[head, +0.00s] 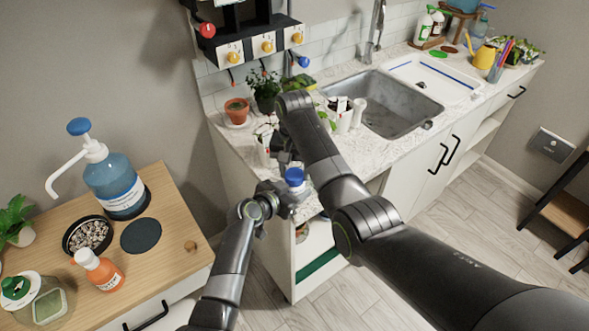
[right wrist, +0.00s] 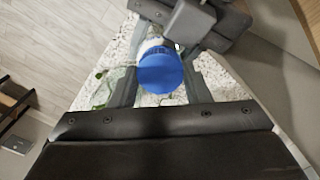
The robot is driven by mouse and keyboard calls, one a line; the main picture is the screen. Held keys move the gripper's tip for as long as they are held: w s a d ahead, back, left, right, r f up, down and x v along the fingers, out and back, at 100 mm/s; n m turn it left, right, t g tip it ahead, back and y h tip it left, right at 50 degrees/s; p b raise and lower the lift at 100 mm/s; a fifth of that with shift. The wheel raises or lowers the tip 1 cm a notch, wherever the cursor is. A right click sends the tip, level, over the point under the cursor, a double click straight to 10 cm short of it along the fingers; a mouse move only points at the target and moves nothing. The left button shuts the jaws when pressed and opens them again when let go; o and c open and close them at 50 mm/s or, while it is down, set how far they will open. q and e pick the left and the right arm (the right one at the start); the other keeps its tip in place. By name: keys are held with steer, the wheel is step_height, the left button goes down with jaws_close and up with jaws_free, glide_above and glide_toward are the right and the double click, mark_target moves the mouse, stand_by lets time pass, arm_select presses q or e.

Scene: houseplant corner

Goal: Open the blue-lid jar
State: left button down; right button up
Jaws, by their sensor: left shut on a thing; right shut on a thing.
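The blue-lid jar shows its round blue lid (head: 294,175) in the head view, at the near left corner of the counter. In the right wrist view the lid (right wrist: 160,72) sits between the two fingers of my right gripper (right wrist: 160,88), which is shut on the lid. My left gripper (head: 280,196) comes in from the left and is shut on the jar below the lid. It also shows at the top of the right wrist view (right wrist: 183,30). Most of the jar body is hidden by the grippers and lid. The lid appears to be on the jar.
Potted plants (head: 265,88) and white containers (head: 345,115) stand on the counter (head: 230,135) behind my grippers, beside the sink (head: 385,103). A wooden cabinet (head: 175,225) at left holds a blue pump bottle (head: 112,180), an orange bottle (head: 100,270) and a pebble bowl (head: 88,236).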

mark_target(295, 174)
steer(key=n, duration=0.6)
steer(key=shift+r, duration=0.25)
stand_by(0.5)
steer(key=shift+r, duration=0.9)
steer(key=shift+r, duration=2)
arm_select(q)
steer(key=c, duration=0.5)
jaws_free()
